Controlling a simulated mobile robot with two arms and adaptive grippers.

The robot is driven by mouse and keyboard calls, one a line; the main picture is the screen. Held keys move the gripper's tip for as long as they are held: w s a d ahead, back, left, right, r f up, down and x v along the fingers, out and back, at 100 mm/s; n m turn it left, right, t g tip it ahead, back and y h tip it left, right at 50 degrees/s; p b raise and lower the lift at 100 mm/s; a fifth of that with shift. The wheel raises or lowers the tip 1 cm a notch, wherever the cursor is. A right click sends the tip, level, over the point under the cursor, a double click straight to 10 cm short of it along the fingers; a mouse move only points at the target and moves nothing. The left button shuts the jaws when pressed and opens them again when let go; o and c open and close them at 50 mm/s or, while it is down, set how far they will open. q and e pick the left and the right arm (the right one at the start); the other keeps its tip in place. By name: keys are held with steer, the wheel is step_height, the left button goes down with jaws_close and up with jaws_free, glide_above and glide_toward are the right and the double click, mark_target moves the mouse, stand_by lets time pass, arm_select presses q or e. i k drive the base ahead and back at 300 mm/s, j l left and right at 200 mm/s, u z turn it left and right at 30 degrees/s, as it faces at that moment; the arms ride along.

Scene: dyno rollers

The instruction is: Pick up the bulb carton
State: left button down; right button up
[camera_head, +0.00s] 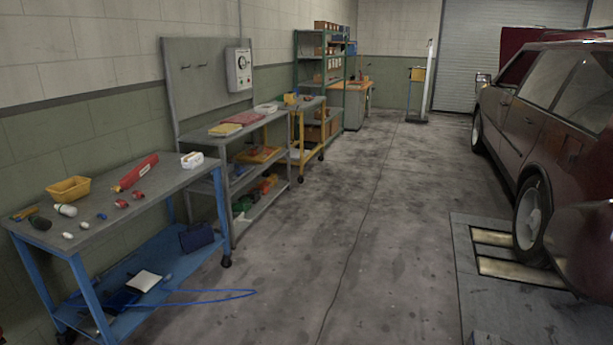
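I cannot tell for certain which thing is the bulb carton. On the blue workbench (105,225) at the left lie small red-and-white pieces (121,203), too small to identify. A white box-like item (192,160) sits at the bench's far right end. A red cylinder with a pale label (138,172) lies near the back edge. Neither of my grippers is in view.
A yellow bin (69,189) is on the bench. A blue cable (215,297) trails from the lower shelf over the floor. Grey and yellow carts stand beyond. A dark red car (550,120) is at the right. The middle floor (340,220) is clear.

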mark_target(190, 161)
steer(key=i+u, duration=0.15)
steer(key=i, duration=0.45)
steer(key=i+l+u, duration=0.15)
steer(key=i, duration=0.45)
steer(key=i+l+u, duration=0.1)
steer(key=i, duration=0.5)
steer(key=i+l+u, duration=0.1)
steer(key=i+u, duration=0.3)
steer(key=i+l+u, duration=0.25)
steer(key=i+u, duration=0.2)
steer(key=i+l+u, duration=0.8)
steer(key=l, duration=0.2)
